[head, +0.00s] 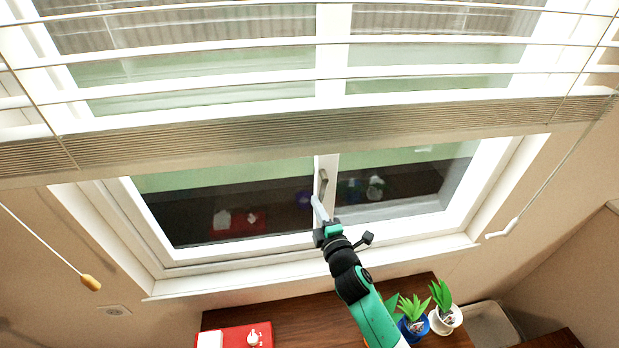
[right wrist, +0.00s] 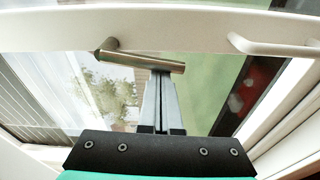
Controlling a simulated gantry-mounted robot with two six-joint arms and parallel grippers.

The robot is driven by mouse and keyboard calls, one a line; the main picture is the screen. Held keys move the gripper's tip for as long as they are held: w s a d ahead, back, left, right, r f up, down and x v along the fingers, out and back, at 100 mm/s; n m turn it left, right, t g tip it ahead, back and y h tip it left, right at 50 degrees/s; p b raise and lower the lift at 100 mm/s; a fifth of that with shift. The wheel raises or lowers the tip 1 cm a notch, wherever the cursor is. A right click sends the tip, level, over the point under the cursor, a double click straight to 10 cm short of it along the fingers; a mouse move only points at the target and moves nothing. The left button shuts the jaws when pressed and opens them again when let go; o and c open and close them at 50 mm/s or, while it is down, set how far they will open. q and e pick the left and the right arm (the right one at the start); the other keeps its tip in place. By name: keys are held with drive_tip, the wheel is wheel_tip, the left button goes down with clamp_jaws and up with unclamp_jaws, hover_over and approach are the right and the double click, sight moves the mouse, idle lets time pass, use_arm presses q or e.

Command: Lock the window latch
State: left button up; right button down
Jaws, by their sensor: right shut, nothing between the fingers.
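The window latch (head: 323,183) is a small metallic lever on the white middle frame of the sliding window (head: 327,163). In the right wrist view the latch lever (right wrist: 140,61) extends from its pivot at the left toward the right. My right gripper (head: 316,202) reaches up from below to the middle frame, just below the latch. In the wrist view its fingers (right wrist: 162,76) are together and empty, with the tips at the lever's free end. Whether they touch it I cannot tell. My left gripper is not in view.
Horizontal blinds (head: 290,130) hang over the window's upper part. Cords hang at both sides. A white pull handle (right wrist: 270,46) is on the frame. Below the sill are a wooden surface (head: 290,311), a red item (head: 234,337) and potted plants (head: 446,317).

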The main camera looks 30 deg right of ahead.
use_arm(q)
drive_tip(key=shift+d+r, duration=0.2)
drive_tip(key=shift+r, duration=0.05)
use_arm(e)
drive_tip(key=shift+s+d, duration=0.15)
drive_tip(key=shift+d, duration=0.15)
drive_tip(key=shift+d+f, duration=0.1)
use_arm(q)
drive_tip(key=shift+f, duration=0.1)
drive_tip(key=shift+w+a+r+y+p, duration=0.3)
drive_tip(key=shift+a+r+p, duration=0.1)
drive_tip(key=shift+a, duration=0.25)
use_arm(e)
drive_tip(key=s+a, duration=0.5)
drive_tip(key=s, duration=0.2)
drive_tip(key=shift+s+a, duration=0.3)
drive_tip(key=shift+a, duration=0.05)
